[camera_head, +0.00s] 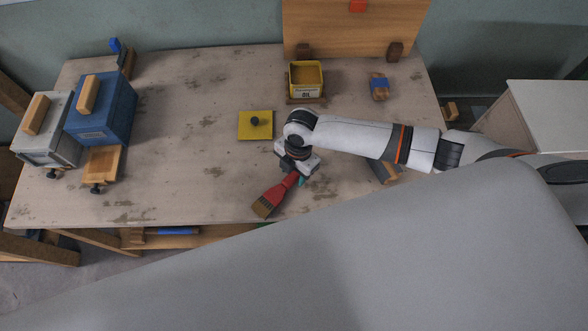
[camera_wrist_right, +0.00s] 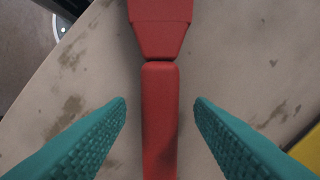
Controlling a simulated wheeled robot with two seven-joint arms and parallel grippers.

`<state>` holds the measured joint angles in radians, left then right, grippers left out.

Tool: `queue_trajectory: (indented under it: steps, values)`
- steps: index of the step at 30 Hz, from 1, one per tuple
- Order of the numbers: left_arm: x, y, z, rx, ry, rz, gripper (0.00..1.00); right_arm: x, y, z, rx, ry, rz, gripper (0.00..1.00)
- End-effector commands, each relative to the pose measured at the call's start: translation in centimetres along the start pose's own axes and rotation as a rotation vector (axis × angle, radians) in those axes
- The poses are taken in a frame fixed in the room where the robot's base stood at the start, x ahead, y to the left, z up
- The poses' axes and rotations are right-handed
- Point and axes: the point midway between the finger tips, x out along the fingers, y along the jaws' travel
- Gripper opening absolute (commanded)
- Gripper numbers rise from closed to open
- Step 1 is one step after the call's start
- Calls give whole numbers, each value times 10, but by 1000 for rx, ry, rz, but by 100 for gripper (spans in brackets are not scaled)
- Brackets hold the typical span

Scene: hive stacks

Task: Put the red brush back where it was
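The red brush (camera_head: 280,190) with brown bristles is at the front of the worktable (camera_head: 180,190), its bristle end toward the front left. In the right wrist view its red handle (camera_wrist_right: 160,115) runs up the middle of the picture. My right gripper (camera_head: 297,178) is over the handle. In the right wrist view its two teal fingers (camera_wrist_right: 160,102) stand apart on either side of the handle, with a clear gap on both sides. I cannot tell whether the brush lies flat on the table. My left gripper is in neither view.
A yellow lid with a black knob (camera_head: 248,132) lies left of my right wrist. A yellow tub (camera_head: 306,93) and a blue-banded block (camera_head: 379,86) are behind. A blue box (camera_head: 112,118) and a white box (camera_head: 58,150) stand at left. The table's left-middle is clear.

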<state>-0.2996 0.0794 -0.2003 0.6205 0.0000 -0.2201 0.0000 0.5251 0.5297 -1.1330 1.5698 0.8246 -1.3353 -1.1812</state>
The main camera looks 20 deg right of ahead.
Motion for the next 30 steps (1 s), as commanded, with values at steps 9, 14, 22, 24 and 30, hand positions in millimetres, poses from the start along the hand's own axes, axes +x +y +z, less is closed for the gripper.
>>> queue_trajectory:
  steps: [9, 14, 22, 24, 30]
  values:
    - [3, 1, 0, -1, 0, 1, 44, -25, -1, -1, -2, 2, -4, 48]
    - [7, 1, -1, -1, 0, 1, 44, -60, -1, -1, -1, 2, -5, 48]
    - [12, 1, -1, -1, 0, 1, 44, -108, -1, -1, -1, 1, -3, 48]
    - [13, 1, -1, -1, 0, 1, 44, -115, -1, 0, 0, 0, -2, 48]
    - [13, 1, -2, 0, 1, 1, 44, -122, 0, 0, 1, 0, 0, 48]
